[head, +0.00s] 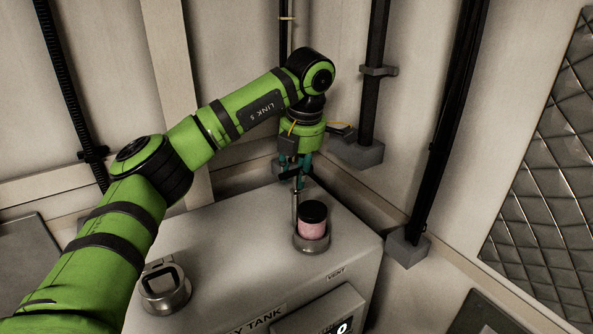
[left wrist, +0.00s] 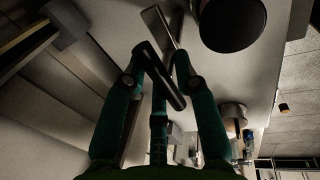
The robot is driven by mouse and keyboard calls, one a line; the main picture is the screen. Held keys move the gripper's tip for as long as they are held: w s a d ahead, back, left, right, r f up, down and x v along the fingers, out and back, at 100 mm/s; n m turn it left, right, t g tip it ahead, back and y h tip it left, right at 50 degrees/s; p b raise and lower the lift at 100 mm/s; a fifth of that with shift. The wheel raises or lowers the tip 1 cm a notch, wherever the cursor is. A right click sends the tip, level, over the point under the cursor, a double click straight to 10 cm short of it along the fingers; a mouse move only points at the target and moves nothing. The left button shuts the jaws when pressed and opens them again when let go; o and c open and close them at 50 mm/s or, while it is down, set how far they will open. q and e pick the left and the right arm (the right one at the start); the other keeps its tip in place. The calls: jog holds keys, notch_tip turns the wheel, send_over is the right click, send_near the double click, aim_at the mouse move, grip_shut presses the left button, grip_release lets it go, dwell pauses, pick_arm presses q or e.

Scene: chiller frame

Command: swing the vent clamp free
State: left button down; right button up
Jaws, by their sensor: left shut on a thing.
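The vent clamp shows in the head view as a thin upright metal lever (head: 295,206) beside a pink cylinder (head: 313,226) with a black cap (head: 313,211). The cylinder sits in a metal collar (head: 311,244) on the tank top, above the VENT label. My left gripper (head: 296,178) points down over the lever's upper end. In the left wrist view its green fingers (left wrist: 163,85) are shut on a dark, tilted handle (left wrist: 158,72), with a metal bar (left wrist: 160,26) beyond it. The black cap (left wrist: 231,22) is close by. My right gripper is not in view.
The tank top (head: 240,235) is mostly clear. A second metal fitting (head: 165,288) stands at its left. A display panel (head: 322,313) is on the tank's front. Dark posts with grey feet (head: 357,152) and (head: 406,248) stand behind and right, near the gripper.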

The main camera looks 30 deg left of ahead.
pick_arm(q)
jog(key=shift+s+f, duration=0.1)
jog(key=shift+f, duration=0.05)
jog(key=c, duration=0.9)
grip_release()
jog(key=shift+c, duration=0.2)
jog(key=shift+r, duration=0.55)
jog(key=v, duration=1.1)
